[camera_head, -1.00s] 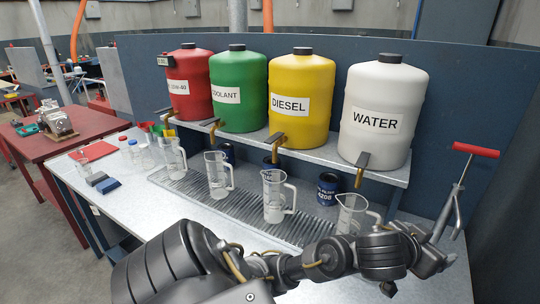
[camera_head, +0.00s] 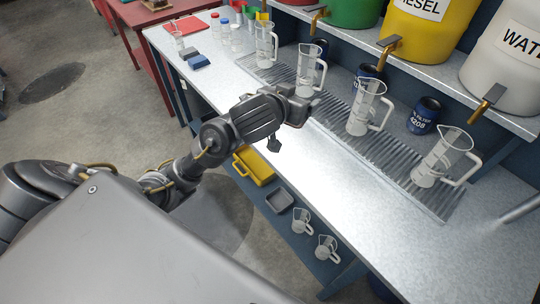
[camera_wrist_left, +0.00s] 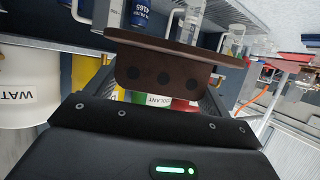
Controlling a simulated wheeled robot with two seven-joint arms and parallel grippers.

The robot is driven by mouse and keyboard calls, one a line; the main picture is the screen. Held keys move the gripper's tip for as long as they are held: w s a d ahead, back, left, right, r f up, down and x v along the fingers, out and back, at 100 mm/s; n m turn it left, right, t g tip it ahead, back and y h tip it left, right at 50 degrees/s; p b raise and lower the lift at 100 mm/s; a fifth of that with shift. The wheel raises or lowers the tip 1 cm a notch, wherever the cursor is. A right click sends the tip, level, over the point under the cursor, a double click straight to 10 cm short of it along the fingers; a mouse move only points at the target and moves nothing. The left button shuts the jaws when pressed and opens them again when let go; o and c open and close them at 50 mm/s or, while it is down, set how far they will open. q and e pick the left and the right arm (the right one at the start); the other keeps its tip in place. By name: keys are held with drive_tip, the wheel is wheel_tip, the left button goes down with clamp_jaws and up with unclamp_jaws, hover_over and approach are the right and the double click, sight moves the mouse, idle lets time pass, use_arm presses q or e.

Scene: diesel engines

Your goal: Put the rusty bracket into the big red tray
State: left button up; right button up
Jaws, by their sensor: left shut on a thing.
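The rusty bracket (camera_wrist_left: 165,72) is a brown plate with dark holes and a bent flange. In the left wrist view it is held at the jaws of my left gripper (camera_wrist_left: 152,108), which is shut on it. In the head view my left gripper (camera_head: 306,102) is above the bench, in front of the measuring jugs; the bracket is hard to make out there. A flat red item (camera_head: 185,27) lies at the bench's far left end; I cannot tell whether it is the big red tray. My right gripper is not in view.
Clear jugs (camera_head: 368,108) stand on a ribbed drain strip (camera_head: 335,125) along the metal bench (camera_head: 340,190). Tanks with taps (camera_head: 487,104) overhang behind. Blue cans (camera_head: 424,115) stand behind the jugs. A yellow tray (camera_head: 254,165) is below. The bench front is clear.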

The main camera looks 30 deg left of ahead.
use_arm(q)
drive_tip(key=s+d+f+m+h+p, duration=0.15)
drive_tip(key=s+f+m+h, duration=0.3)
drive_tip(key=s+f, duration=0.7)
drive_tip(key=p, duration=0.2)
hover_over(309, 173)
drive_tip(key=shift+g, duration=0.4)
drive_tip(key=f, duration=0.7)
drive_tip(key=shift+s+a+f, duration=0.2)
drive_tip(key=shift+s+f, duration=0.05)
drive_tip(key=shift+s, duration=0.1)
drive_tip(key=shift+w+d+f, duration=0.15)
drive_tip(key=shift+w+f, duration=0.1)
drive_tip(key=shift+f, duration=0.1)
wheel_tip(309, 173, down, 3)
drive_tip(key=shift+w+r+p, duration=0.1)
drive_tip(key=shift+p, duration=0.5)
drive_tip(key=shift+f, duration=0.3)
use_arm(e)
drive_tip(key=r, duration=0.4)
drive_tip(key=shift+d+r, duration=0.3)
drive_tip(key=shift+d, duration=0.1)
